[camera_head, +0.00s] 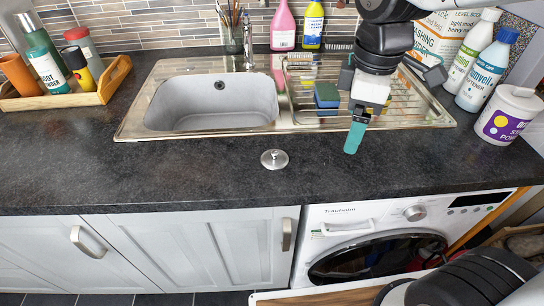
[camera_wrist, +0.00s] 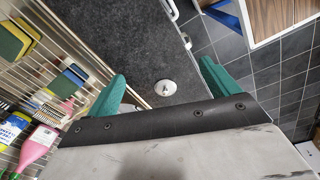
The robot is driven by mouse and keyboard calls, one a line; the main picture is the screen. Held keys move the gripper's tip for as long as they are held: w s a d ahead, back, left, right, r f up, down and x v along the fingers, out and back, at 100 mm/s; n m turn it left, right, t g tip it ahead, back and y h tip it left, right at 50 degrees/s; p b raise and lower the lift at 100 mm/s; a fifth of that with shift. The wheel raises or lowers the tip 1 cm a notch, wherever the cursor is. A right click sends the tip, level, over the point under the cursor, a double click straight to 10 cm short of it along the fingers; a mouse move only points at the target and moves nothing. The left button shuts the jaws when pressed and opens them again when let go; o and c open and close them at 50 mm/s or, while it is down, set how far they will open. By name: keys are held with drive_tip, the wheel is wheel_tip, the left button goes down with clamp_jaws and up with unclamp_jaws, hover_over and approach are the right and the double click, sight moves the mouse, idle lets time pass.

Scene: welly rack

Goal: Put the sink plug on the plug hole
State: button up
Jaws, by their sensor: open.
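The sink plug (camera_head: 274,159) is a round silvery disc with a small knob on top. My gripper (camera_head: 354,138) has teal fingers. It is open and empty, above the front of the drainer, to the right of the plug; its spread fingers show in the wrist view (camera_wrist: 160,85).
The ridged drainer (camera_head: 425,105) holds sponges (camera_head: 327,95). A tap (camera_head: 248,45) stands behind the basin. Detergent bottles (camera_head: 487,70) and a white tub (camera_head: 508,115) stand at right. A wooden tray (camera_head: 110,80) with bottles is at left. The worktop around the plug is clear.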

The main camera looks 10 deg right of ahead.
sight(275, 152)
drive_tip(key=w+a+f+n, duration=0.6)
drive_tip(key=w+a+n, duration=0.2)
drive_tip(key=a+n, duration=0.4)
drive_tip(key=shift+n+g, duration=0.3)
drive_tip(key=shift+n, duration=0.2)
drive_tip(key=f, duration=0.5)
drive_tip(key=a+f, duration=0.1)
drive_tip(key=f, duration=0.2)
drive_tip(key=shift+f, duration=0.3)
drive_tip(key=shift+a, duration=0.1)
drive_tip(key=c, duration=1.2)
drive_tip(key=shift+o, duration=0.2)
drive_tip(key=shift+w+r, duration=0.1)
drive_tip(key=shift+r, duration=0.05)
